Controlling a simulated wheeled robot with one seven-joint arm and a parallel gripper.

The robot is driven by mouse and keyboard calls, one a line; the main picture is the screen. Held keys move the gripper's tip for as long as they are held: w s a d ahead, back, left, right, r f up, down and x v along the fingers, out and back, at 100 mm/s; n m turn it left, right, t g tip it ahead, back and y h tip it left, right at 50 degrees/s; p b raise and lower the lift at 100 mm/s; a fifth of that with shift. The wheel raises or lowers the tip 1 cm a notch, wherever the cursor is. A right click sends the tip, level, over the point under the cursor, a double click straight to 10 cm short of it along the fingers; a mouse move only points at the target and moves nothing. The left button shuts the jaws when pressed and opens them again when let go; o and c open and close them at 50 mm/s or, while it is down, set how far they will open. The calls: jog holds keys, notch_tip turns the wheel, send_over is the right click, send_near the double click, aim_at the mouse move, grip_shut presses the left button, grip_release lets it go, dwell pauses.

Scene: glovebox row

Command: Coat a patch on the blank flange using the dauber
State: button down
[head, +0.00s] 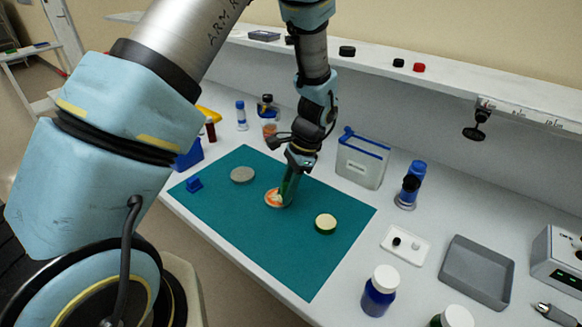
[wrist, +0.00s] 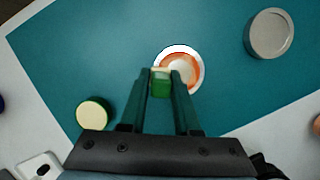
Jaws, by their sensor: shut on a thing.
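My gripper (head: 285,203) is shut on the dauber (wrist: 160,84), a small green block with a pale tip. The gripper points down over a round white dish (head: 272,197) with orange inside, near the middle of the teal mat. The dish also shows in the wrist view (wrist: 199,72), just beyond the fingertips; I cannot tell whether the dauber touches it. A plain grey disc (head: 243,174), which looks like the blank flange, lies flat on the mat left of the dish. It is at the upper right in the wrist view (wrist: 270,34).
A green, cream-topped round piece (head: 326,222) sits on the mat right of the dish. A small blue block (head: 193,185) is at the mat's left. A blue-lidded box (head: 361,160), bottles and a grey tray (head: 477,271) stand around the mat. The mat's front right is clear.

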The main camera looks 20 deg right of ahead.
aim_at(285, 184)
notch_tip(285, 184, up, 2)
jog(key=shift+w+a+r+p, duration=0.1)
jog(key=shift+w+p, duration=0.05)
jog(key=shift+p, duration=0.15)
notch_tip(285, 184, up, 3)
jog(key=shift+f+p, duration=0.1)
jog(key=shift+p, duration=1)
jog(key=shift+r, duration=1.1)
